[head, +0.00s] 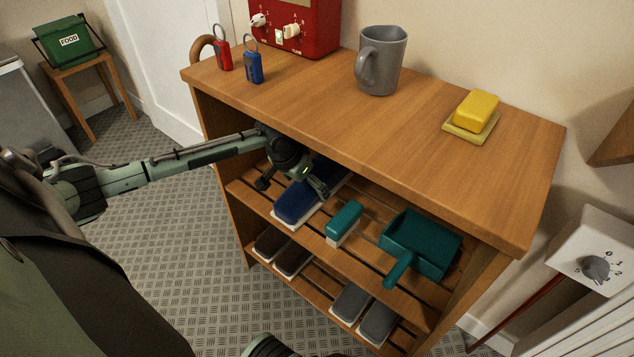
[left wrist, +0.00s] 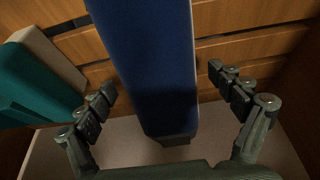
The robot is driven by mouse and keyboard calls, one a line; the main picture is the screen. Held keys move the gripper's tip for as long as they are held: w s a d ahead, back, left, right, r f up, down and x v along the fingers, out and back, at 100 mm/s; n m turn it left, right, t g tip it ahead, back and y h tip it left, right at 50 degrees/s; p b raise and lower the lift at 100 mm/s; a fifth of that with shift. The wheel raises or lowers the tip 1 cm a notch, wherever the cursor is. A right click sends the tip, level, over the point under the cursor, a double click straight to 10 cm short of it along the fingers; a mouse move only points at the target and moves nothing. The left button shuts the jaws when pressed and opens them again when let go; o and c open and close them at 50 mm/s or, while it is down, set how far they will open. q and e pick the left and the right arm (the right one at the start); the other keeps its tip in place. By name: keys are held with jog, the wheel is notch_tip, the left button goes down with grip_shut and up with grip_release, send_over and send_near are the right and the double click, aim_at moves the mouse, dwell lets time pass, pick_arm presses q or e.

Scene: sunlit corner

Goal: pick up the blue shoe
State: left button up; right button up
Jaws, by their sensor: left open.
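The blue shoe (head: 298,202) with a pale sole lies on the upper slatted shelf, under the cabinet top. My left gripper (head: 291,186) reaches in from the left over it, open, and partly covers its far end. In the left wrist view the blue shoe (left wrist: 157,60) runs lengthwise between the two spread fingers of the left gripper (left wrist: 162,82). A gap shows on each side, and no finger visibly touches it.
A teal brush (head: 344,221) and teal dustpan (head: 425,243) lie right of the shoe on the same shelf. The wooden cabinet top (head: 330,110) overhangs the shelf. Grey shoes (head: 351,301) and brown shoes (head: 270,243) sit on the lower shelf.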

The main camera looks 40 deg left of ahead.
aim_at(320, 175)
pick_arm(q)
jog(key=w, duration=0.4)
jog(key=shift+w+d, duration=0.25)
jog(key=shift+w, duration=0.15)
jog(key=shift+w+f+b, duration=0.2)
jog(key=shift+w+b, duration=0.1)
jog(key=shift+w+f, duration=0.1)
jog(key=shift+f, duration=0.25)
pick_arm(e)
jog(key=shift+w+d+r, duration=0.15)
jog(key=shift+w+r, duration=0.05)
jog(key=shift+r, duration=0.7)
pick_arm(q)
jog(key=c, duration=1.5)
pick_arm(e)
jog(key=shift+s+f, duration=0.2)
jog(key=shift+f, duration=0.1)
